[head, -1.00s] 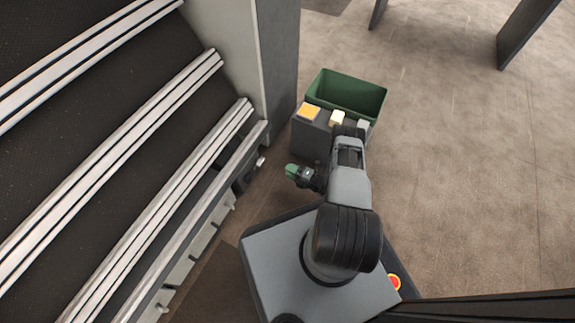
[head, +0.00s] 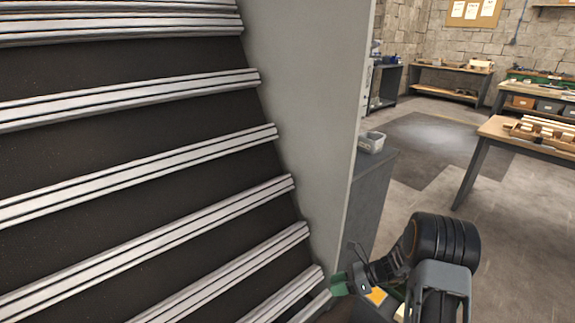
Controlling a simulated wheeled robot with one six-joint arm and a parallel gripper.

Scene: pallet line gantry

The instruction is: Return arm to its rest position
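My gripper (head: 349,283), with green ends, is in the lower middle of the head view, in front of the lower right end of the railed panel. It points left from my bent arm (head: 441,250), whose black joint and grey link are at the lower right. The green ends are small and partly dark, so I cannot tell whether they are open or shut. I see no object clearly held.
A dark panel with pale metal rails (head: 140,175) fills the left. A grey post (head: 310,120) stands beside it. A dark cabinet (head: 368,195) bears a grey bin (head: 371,142). An orange-yellow patch (head: 377,295) lies below my arm. Workbenches (head: 520,135) stand at the right, with open floor (head: 425,195) before them.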

